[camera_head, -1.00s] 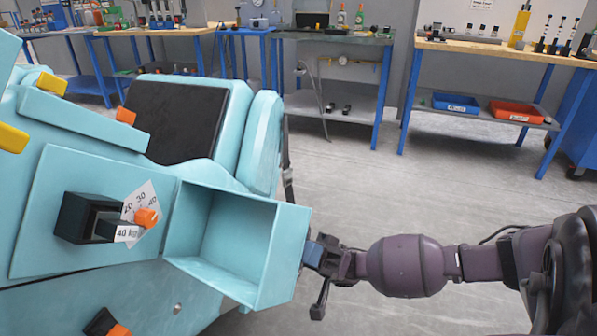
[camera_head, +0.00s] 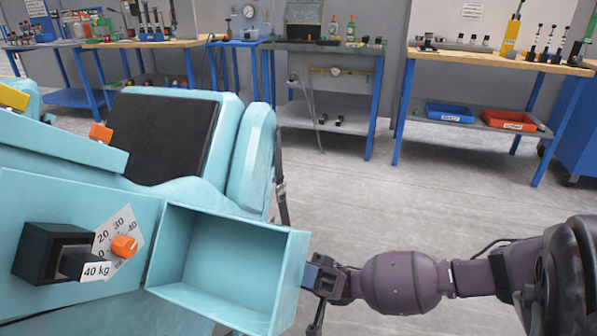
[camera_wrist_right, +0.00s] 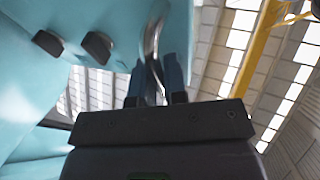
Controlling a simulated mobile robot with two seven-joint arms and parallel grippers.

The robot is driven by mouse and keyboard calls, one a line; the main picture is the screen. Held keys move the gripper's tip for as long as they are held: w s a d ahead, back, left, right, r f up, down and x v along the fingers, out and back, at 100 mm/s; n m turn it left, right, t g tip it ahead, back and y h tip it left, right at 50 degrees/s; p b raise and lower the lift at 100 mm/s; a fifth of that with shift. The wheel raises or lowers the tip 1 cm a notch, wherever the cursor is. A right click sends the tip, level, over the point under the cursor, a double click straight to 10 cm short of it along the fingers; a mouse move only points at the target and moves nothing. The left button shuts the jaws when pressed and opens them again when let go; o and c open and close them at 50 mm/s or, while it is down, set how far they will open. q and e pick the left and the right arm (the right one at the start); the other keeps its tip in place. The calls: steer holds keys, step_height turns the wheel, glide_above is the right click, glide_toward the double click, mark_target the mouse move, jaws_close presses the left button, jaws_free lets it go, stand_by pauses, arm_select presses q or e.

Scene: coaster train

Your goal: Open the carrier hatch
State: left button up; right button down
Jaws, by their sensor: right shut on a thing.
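The teal carrier (camera_head: 60,200) fills the left of the head view. An open, empty box-shaped compartment (camera_head: 215,262) juts from its right side. Its outer wall (camera_head: 290,285) faces my right gripper (camera_head: 325,281); I take this box to be the hatch. In the right wrist view, the fingers of my right gripper (camera_wrist_right: 157,85) are shut on a thin curved metal handle (camera_wrist_right: 153,40) beside the teal surface. In the head view, the handle is hidden by the outer wall and the gripper. My left gripper is not in view.
A black clamp-like block labelled 40 kg (camera_head: 50,253), an orange knob (camera_head: 124,246) and a dark panel (camera_head: 160,135) are on the carrier. Workbenches (camera_head: 500,62) stand along the back. A blue bin (camera_head: 449,113) and a red bin (camera_head: 510,121) sit on a shelf. The grey floor (camera_head: 400,190) between is clear.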

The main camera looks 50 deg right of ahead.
steer(key=c, duration=1.2)
jaws_free()
steer(key=shift+o, duration=0.2)
steer(key=v, duration=1.1)
steer(key=shift+b, duration=0.45)
steer(key=shift+a, duration=0.1)
